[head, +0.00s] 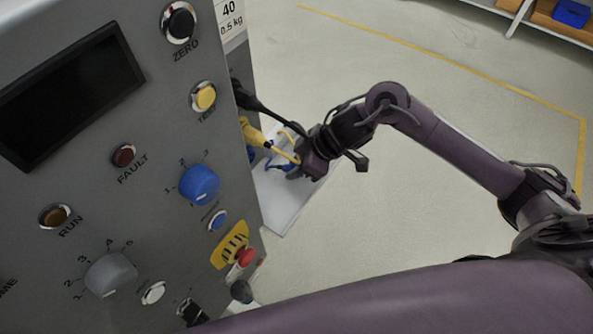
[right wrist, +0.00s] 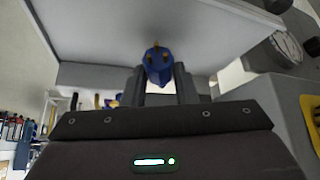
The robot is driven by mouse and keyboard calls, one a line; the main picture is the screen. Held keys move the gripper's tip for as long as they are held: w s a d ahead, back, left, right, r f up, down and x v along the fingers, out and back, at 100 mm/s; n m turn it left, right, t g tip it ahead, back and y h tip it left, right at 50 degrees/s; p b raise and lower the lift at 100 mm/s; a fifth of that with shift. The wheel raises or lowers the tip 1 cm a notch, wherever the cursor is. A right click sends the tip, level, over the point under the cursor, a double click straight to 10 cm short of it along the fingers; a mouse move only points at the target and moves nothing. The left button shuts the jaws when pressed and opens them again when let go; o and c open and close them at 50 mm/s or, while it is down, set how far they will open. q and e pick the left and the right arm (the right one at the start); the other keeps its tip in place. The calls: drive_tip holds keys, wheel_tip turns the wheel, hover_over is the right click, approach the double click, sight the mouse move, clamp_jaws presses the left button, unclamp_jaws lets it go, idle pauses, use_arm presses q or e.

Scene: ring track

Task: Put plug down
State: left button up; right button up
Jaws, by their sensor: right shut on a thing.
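The blue plug (right wrist: 158,65) shows in the right wrist view, with brass-coloured pins pointing away from my gripper. It sits between the two dark fingers of my right gripper (right wrist: 159,84), which is shut on it. In the head view my right gripper (head: 296,162) is beside the right side of the grey control panel, above a pale shelf (head: 278,208). The plug is small and partly hidden there, so I cannot tell whether it touches the shelf. My left gripper is not in view.
The grey panel (head: 130,190) with knobs and buttons fills the left of the head view. A yellow object (head: 255,136) and a black rod-like part (head: 262,108) are close to my right gripper. A round gauge (right wrist: 287,47) shows in the wrist view. Open floor lies right.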

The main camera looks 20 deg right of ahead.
drive_tip(key=shift+f, duration=1.45)
drive_tip(key=shift+f, duration=0.15)
drive_tip(key=o, duration=1)
drive_tip(key=shift+d+r, duration=0.15)
drive_tip(key=shift+r, duration=0.3)
drive_tip(key=v, duration=1.1)
drive_tip(key=shift+s+r, duration=0.2)
